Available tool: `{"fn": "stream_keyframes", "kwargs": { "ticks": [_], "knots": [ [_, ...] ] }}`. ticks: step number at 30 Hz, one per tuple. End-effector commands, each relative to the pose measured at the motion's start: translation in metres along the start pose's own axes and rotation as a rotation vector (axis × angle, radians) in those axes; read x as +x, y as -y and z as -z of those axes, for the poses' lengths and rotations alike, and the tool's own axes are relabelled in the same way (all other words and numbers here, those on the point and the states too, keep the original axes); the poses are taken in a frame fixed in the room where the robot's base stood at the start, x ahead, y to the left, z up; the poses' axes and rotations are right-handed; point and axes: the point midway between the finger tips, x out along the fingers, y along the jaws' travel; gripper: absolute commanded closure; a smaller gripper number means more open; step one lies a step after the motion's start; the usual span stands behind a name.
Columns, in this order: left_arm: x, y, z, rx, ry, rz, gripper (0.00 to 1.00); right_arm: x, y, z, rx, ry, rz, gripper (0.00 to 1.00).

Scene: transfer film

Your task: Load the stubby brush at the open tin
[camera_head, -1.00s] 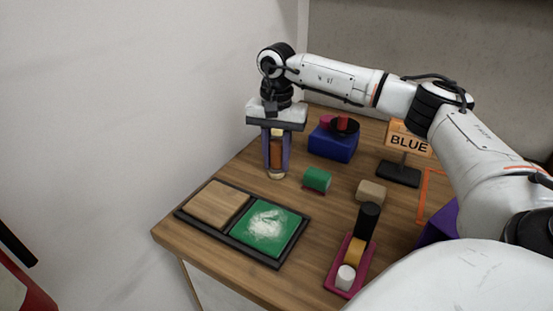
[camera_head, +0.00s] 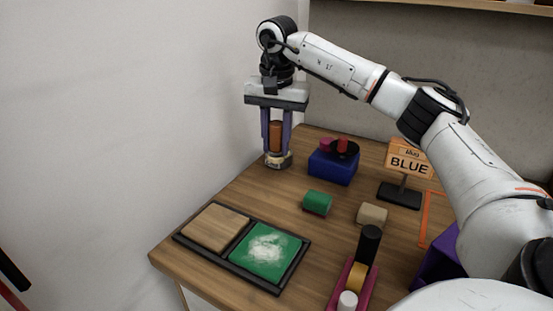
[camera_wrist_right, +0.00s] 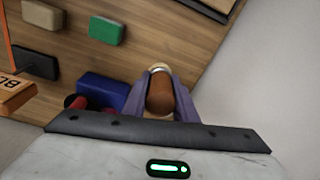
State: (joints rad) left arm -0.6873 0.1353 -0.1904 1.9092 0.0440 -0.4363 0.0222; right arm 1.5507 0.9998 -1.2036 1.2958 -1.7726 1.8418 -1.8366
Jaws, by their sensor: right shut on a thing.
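My right gripper (camera_head: 277,152) is shut on the stubby brush (camera_head: 276,136), near the table's far left edge. The brush is upright, with a brown handle between the purple fingers and a pale lower end. The brown handle (camera_wrist_right: 160,95) also shows in the right wrist view, with a metallic band and a pale rim beyond it. I cannot tell whether that pale part is bristles or a tin around them. No tin is clearly identifiable. A blue box (camera_head: 333,170) with red and black round pieces on top stands right of the brush. My left gripper is not in view.
A black two-part tray (camera_head: 230,262) holds a wooden panel and a green panel with white smears. A green block (camera_head: 317,202), a tan block (camera_head: 372,214), a magenta holder (camera_head: 338,291) and a BLUE sign (camera_head: 409,163) stand on the table (camera_head: 262,200). A wall rises at left.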

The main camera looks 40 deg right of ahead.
Motion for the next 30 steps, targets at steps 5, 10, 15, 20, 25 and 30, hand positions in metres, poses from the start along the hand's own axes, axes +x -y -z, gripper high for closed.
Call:
{"fn": "stream_keyframes", "kwargs": {
  "ticks": [5, 10, 15, 20, 25, 30],
  "knots": [
    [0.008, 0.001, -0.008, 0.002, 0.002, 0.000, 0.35, 0.009, 0.013, 0.057, 0.011, -0.236, 0.071, 0.97],
    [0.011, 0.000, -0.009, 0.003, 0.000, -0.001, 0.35, 0.004, 0.021, 0.099, -0.007, -0.418, 0.118, 0.97],
    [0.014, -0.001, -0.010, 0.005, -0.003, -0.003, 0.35, 0.003, 0.024, 0.112, -0.017, -0.479, 0.132, 0.97],
    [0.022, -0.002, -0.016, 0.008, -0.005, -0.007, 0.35, 0.014, 0.023, 0.111, -0.017, -0.478, 0.132, 0.97],
    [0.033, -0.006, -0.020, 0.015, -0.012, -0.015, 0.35, 0.033, 0.022, 0.108, -0.016, -0.477, 0.132, 0.97],
    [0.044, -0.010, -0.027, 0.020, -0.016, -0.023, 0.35, 0.051, 0.022, 0.106, -0.016, -0.476, 0.133, 0.97]
  ]
}}
